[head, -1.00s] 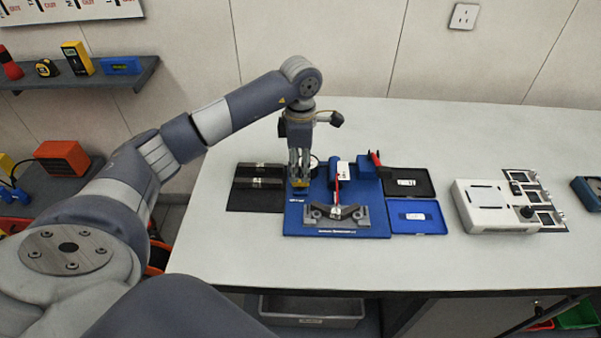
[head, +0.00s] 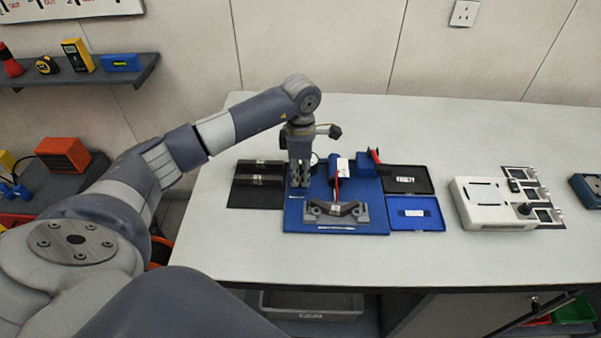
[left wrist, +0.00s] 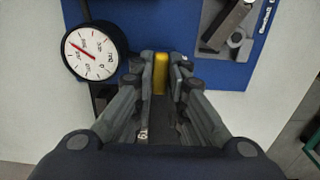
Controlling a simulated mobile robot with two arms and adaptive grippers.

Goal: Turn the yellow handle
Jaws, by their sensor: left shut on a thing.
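The yellow handle (left wrist: 160,72) shows in the left wrist view as a narrow yellow bar between the two fingers. My left gripper (left wrist: 160,85) is shut on it, with one finger on each side. In the head view my left gripper (head: 299,186) points down at the left side of the blue fixture board (head: 300,215). The handle is hidden behind the fingers there. A round dial gauge (left wrist: 95,52) with a white face and a red needle is left of the gripper in the left wrist view. My right gripper is not in view.
A grey clamp-like bracket (head: 336,215) sits at the front of the board. A black tray (head: 265,200) lies to its left; a black tray (head: 408,180) and a blue tray (head: 418,223) lie right. A white device (head: 490,203) stands farther right. The front table is clear.

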